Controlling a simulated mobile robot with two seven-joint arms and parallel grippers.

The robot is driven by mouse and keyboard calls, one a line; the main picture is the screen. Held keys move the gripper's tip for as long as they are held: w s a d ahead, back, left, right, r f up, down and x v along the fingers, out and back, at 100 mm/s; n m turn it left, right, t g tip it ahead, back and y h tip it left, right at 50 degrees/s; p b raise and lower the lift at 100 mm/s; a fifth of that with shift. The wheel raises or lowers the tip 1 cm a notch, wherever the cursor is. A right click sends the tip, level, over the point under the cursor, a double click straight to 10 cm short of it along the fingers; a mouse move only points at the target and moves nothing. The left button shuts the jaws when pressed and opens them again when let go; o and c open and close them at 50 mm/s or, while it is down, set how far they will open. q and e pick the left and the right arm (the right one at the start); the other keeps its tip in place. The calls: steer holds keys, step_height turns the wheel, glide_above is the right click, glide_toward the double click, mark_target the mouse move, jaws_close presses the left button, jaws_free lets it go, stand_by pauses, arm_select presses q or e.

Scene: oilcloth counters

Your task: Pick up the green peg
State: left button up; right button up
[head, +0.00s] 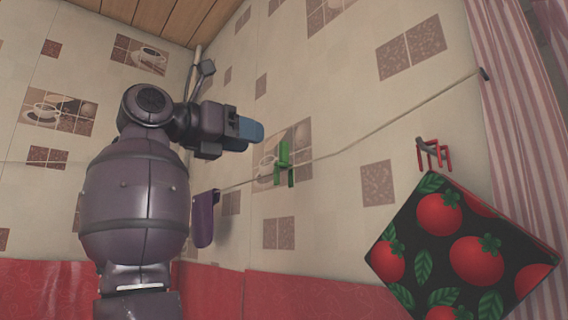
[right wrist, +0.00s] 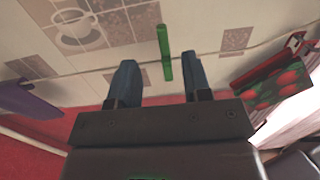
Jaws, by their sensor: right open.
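The green peg (head: 284,165) is clipped upright on a cord that runs across the tiled wall. My right gripper (head: 254,131), with blue fingers, is up and to the left of the peg in the head view, apart from it. In the right wrist view my gripper (right wrist: 160,66) is open and empty. The green peg (right wrist: 164,50) appears there between the two fingers and reaches past their tips; how far off it is in depth is hard to tell. My left gripper is not in view.
A purple cloth (head: 205,218) hangs on the cord left of the peg. A striped pink curtain (head: 515,90) hangs at the right. The cord around the green peg is clear.

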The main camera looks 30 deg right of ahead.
mark_target(280, 143)
steer(key=shift+w+d+r+p, duration=0.1)
steer(key=shift+d+p, duration=0.45)
steer(key=shift+d, duration=2.1)
steer(key=shift+w+d+r+p, duration=0.1)
steer(key=shift+d+p, duration=0.45)
steer(key=shift+d, duration=2.1)
steer(key=shift+a, duration=0.15)
steer(key=shift+c, duration=0.5)
jaws_close()
